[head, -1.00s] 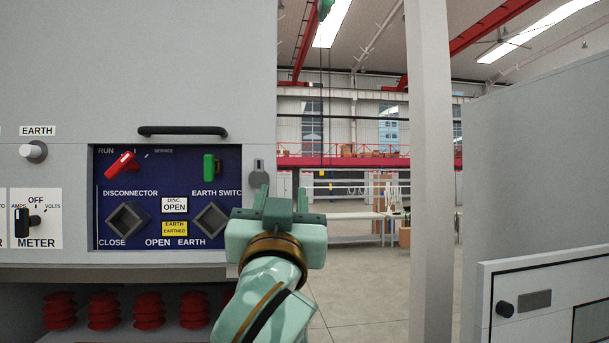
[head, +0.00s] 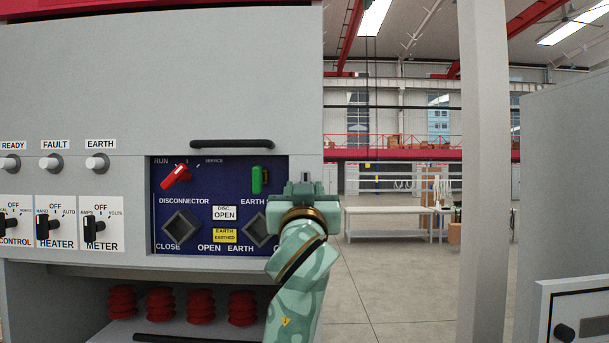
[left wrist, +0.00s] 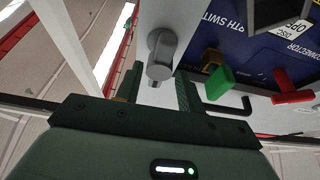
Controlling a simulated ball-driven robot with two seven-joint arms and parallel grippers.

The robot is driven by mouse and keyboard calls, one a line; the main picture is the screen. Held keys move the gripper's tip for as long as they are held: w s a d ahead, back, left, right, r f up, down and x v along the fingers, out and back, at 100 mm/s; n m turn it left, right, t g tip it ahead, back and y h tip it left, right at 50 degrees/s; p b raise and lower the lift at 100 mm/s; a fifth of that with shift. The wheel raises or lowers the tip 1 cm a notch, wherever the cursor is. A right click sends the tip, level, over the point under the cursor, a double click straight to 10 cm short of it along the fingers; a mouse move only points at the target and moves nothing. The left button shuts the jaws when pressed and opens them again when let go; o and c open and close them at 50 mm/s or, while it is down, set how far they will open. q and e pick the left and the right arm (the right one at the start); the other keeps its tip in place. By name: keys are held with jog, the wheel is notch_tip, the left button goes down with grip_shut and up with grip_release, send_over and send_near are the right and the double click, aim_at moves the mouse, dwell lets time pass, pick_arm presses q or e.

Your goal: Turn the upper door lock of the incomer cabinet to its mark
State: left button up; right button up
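The incomer cabinet (head: 230,95) fills the left of the head view, with a blue panel (head: 170,218) at its right. A grey cylindrical door lock (left wrist: 161,53) shows in the left wrist view, projecting from the cabinet front. My left gripper (head: 305,183) stands at the cabinet's right edge in the head view and hides the lock there. In the left wrist view the left gripper (left wrist: 160,84) is open, its two dark fingers apart and the lock in line with the gap. I cannot tell whether they touch it. The lock's mark is not legible. My right gripper is not in view.
A red disconnector handle (head: 176,176) and a green earth switch handle (head: 258,180) stick out near the lock. A black bar handle (head: 231,144) is above them. A grey pillar (head: 483,170) and another cabinet (head: 567,190) stand right. Floor between is open.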

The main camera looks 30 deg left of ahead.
pick_arm(q)
jog(key=shift+p+x, duration=0.3)
jog(key=shift+x, duration=1)
jog(key=shift+d, duration=0.15)
grip_shut()
